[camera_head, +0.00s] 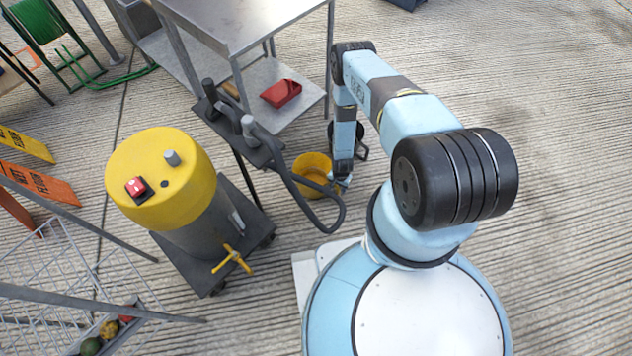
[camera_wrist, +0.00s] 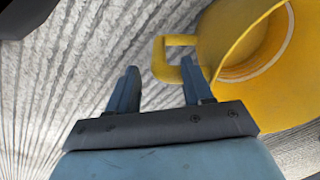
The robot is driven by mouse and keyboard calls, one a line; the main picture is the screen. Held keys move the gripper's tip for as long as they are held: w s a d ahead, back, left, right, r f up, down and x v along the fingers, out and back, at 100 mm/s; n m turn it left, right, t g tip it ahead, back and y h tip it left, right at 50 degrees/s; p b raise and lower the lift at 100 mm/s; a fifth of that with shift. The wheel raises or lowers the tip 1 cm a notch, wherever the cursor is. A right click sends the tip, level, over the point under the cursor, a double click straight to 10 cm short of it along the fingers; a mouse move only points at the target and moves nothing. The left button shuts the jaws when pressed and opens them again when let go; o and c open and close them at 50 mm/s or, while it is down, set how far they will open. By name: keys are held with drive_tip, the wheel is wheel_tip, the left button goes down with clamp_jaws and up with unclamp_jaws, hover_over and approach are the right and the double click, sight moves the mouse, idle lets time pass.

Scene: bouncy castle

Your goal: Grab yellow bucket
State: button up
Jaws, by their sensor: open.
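The yellow bucket (camera_head: 311,172) stands on the ribbed concrete floor below the metal table, partly hidden by my arm and a dark hose in the head view. In the wrist view the bucket (camera_wrist: 228,50) fills the upper right, with a squared yellow handle (camera_wrist: 160,58) on its left side. My gripper (camera_wrist: 160,85) is open, its two fingers apart. The right fingertip is at the handle's lower edge and overlaps it in the picture; I cannot tell if they touch. The left finger is clear of the bucket. In the head view my gripper (camera_head: 342,181) is at the bucket's right side.
A yellow-topped vacuum machine (camera_head: 165,180) on a wheeled base stands left of the bucket, its dark hose (camera_head: 305,190) looping in front. Floor to the right is clear.

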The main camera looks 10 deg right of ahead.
drive_tip(key=shift+f, duration=1.6)
clamp_jaws()
